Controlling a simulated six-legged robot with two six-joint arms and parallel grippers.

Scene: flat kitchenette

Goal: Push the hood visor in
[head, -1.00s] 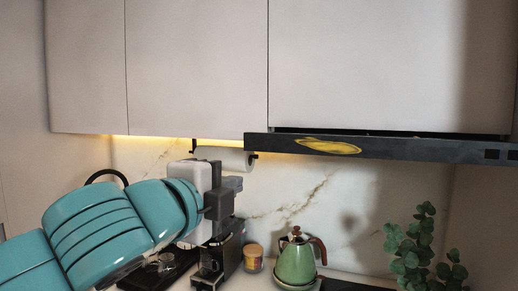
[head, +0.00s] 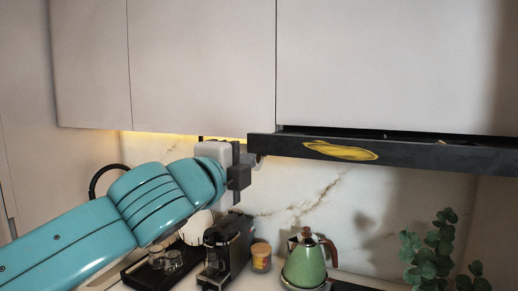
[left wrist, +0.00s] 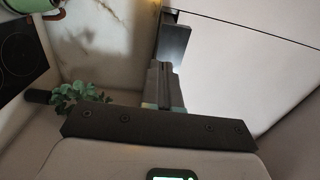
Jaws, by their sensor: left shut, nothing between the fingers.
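The hood visor (head: 390,152) is a long dark slab with a yellow streak, sticking out below the upper cabinets in the head view. A dark gap shows along its top edge. My left gripper (head: 240,172) is shut and empty, just left of and slightly below the visor's left end. In the left wrist view the closed fingers (left wrist: 161,76) point at the dark visor (left wrist: 174,42). I cannot tell whether they touch it. My right gripper is in neither view.
Upper cabinets (head: 200,65) hang above. On the counter below stand a green kettle (head: 304,265), a jar (head: 261,256) and a black coffee machine (head: 226,250). A plant (head: 432,245) is at the lower right. The space in front of the visor is clear.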

